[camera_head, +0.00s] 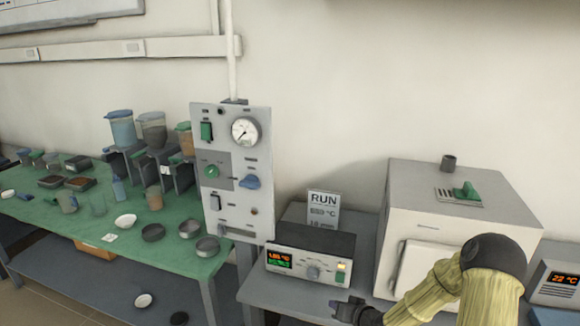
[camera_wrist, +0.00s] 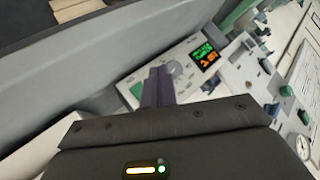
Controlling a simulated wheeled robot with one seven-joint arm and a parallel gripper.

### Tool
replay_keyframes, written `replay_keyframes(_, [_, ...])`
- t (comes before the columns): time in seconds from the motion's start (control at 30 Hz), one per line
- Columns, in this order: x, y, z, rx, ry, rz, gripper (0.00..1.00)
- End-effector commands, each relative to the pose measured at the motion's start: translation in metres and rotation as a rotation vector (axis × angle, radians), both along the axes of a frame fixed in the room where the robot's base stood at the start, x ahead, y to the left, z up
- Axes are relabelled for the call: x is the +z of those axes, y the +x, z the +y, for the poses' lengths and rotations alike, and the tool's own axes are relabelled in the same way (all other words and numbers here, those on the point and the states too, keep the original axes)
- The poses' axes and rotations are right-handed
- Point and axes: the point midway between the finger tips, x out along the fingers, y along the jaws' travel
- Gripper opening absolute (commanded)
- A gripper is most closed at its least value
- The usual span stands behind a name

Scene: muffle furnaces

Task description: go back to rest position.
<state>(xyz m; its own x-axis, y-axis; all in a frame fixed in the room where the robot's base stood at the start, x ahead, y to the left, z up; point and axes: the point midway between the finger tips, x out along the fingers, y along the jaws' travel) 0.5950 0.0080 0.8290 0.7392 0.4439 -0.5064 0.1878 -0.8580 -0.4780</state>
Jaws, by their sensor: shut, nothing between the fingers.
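My gripper (camera_head: 347,309) is low in the head view, at the end of my yellow-sleeved arm, in front of the controller box (camera_head: 309,259). In the wrist view my gripper (camera_wrist: 158,72) has its two dark fingers together with nothing between them. The fingers overlap the controller's front in that view, so I cannot tell whether they touch it. The controller has a lit green and orange display, a round knob and a lit button. The muffle furnace (camera_head: 452,190) stands to the right, with its light front door (camera_head: 418,270) partly hidden by my arm.
A grey upright panel (camera_head: 232,150) with a gauge and switches stands left of the controller. A sign reading RUN (camera_head: 323,207) is behind it. A second display unit (camera_head: 558,287) is at the far right. A green table (camera_head: 95,225) with dishes and jars is at left.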

Motion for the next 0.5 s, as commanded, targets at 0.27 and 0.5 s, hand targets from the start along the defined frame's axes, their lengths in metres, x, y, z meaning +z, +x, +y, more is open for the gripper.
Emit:
replay_keyframes(0.27, [0.054, -0.046, -0.005, 0.056, -0.305, 0.205, 0.0])
replay_keyframes(0.5, [0.111, -0.097, -0.016, 0.041, -0.488, 0.361, 0.0])
